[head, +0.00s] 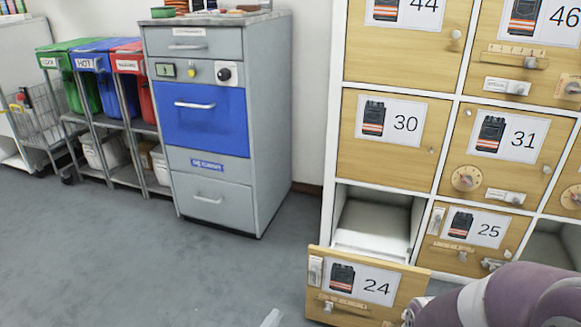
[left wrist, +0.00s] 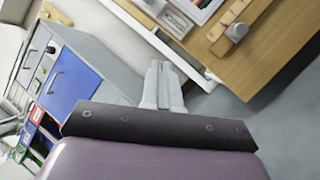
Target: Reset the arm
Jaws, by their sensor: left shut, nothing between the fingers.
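My left gripper (head: 271,318) shows only as a pale grey fingertip at the bottom edge of the head view, left of the locker front marked 24. In the left wrist view its two pale fingers (left wrist: 163,85) are together with nothing between them, pointing away from the dark wrist plate. A purple arm link of mine (head: 500,300) covers the lower right of the head view. My right gripper cannot be made out.
The wooden front marked 24 (head: 365,290) stands out from the lockers, its white compartment (head: 375,222) open. Front 25 (head: 465,240) is shut beside it. A grey cabinet with a blue drawer (head: 205,120) and coloured bins (head: 92,65) stand left. The grey floor between is clear.

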